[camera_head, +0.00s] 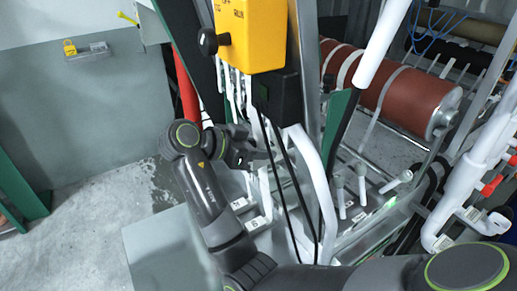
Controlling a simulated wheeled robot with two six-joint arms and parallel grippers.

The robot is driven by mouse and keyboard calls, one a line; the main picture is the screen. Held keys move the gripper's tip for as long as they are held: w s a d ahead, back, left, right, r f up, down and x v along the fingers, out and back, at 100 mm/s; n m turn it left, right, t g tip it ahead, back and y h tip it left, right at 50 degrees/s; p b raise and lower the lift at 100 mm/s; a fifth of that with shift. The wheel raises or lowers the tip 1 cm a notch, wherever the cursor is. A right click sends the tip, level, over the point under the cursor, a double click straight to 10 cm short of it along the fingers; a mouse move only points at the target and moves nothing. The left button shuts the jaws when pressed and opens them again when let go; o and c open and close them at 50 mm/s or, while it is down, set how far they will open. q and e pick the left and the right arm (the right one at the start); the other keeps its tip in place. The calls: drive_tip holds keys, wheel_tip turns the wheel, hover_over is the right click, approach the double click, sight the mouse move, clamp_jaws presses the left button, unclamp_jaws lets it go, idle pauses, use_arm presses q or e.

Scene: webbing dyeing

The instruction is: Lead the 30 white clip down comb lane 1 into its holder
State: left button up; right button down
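My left gripper (244,152) is at the end of the black arm at centre left, beside several narrow white strips (228,88) that hang below a yellow control box (252,35). Its fingers are small and dark against a dark background, so I cannot tell if they are open or hold anything.
Thick white pipes (318,185) and black cables stand just right of the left gripper. Upright white handles (362,184) stand farther right. A red-brown roller (405,95) is at the back right. The floor (90,225) at left is open.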

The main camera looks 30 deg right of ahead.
drive_tip(key=shift+d+r, duration=0.35)
drive_tip(key=shift+d, duration=0.1)
drive_tip(key=shift+d+r+p, duration=0.25)
drive_tip(key=shift+d+p, duration=0.1)
drive_tip(key=shift+d, duration=0.3)
drive_tip(key=shift+d+r+p, duration=0.25)
drive_tip(key=shift+d+p, duration=0.1)
drive_tip(key=shift+d, duration=0.25)
drive_tip(key=shift+w+d+r+p, duration=0.1)
drive_tip(key=shift+d+r+p, duration=0.15)
drive_tip(key=shift+d, duration=0.2)
drive_tip(key=shift+w+d+r+p, duration=0.1)
drive_tip(key=shift+d+r+p, duration=0.15)
drive_tip(key=shift+d, duration=0.2)
drive_tip(key=shift+d+f, duration=0.15)
drive_tip(key=shift+d, duration=0.2)
drive_tip(key=shift+w+d+f+b, duration=0.1)
drive_tip(key=shift+d+f+b, duration=0.25)
drive_tip(key=shift+f+b, duration=2.65)
drive_tip(key=shift+w+d+f+b, duration=0.1)
drive_tip(key=shift+d+f+b, duration=0.3)
drive_tip(key=shift+f+b, duration=2.5)
drive_tip(key=shift+w+d+f+b, duration=0.1)
drive_tip(key=shift+d+f+b, duration=0.25)
drive_tip(key=shift+f+b, duration=2.65)
wheel_tip(320, 180, down, 3)
drive_tip(key=p, duration=0.3)
